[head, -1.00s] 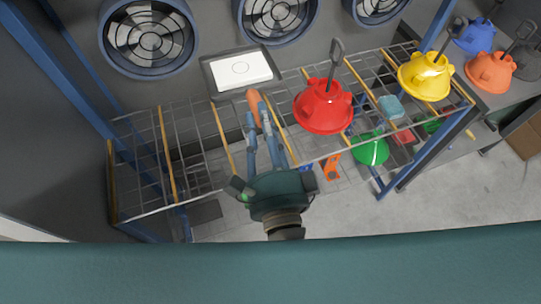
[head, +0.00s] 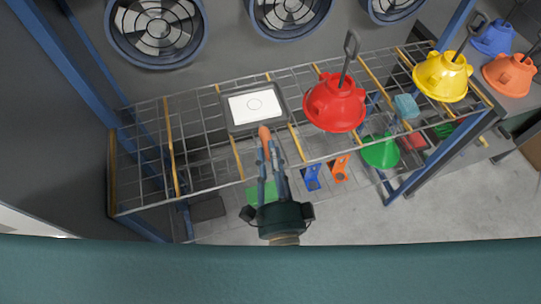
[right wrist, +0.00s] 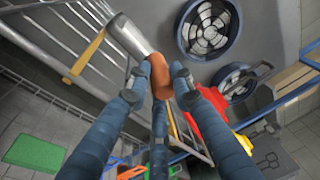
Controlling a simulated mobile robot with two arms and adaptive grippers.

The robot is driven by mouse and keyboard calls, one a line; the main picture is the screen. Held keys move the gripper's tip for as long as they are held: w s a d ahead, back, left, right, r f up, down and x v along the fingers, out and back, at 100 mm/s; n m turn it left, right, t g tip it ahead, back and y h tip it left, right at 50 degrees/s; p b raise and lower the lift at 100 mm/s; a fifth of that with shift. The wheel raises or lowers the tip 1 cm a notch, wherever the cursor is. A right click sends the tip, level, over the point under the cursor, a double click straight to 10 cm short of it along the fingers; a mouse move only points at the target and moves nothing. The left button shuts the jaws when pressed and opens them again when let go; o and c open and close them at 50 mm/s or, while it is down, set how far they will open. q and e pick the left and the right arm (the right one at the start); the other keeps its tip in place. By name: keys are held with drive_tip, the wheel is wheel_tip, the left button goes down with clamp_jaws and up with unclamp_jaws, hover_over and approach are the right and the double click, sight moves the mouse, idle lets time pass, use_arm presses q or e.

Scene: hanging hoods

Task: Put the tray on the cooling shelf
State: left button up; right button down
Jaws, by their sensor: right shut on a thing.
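The tray (head: 249,126) is grey with a white sheet on it and an orange handle (head: 265,136) at its front. It lies over the middle of the wire cooling shelf (head: 170,150), left of the red hood. I cannot tell whether it rests on the wires. My right gripper (head: 269,152) is shut on the handle at the shelf's front. In the right wrist view, the fingers (right wrist: 160,88) close around the orange handle, and the tray (right wrist: 128,36) shows nearly edge-on as a grey shape. My left gripper is not in view.
A red hood (head: 333,105) stands close right of the tray. A yellow hood (head: 440,77) and a light blue block (head: 405,107) are farther right. Round fans (head: 155,28) line the wall behind. The shelf's left part is clear. A green item (head: 261,191) lies lower down.

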drive_tip(key=c, duration=1.5)
unclamp_jaws()
drive_tip(key=shift+s+f, duration=0.1)
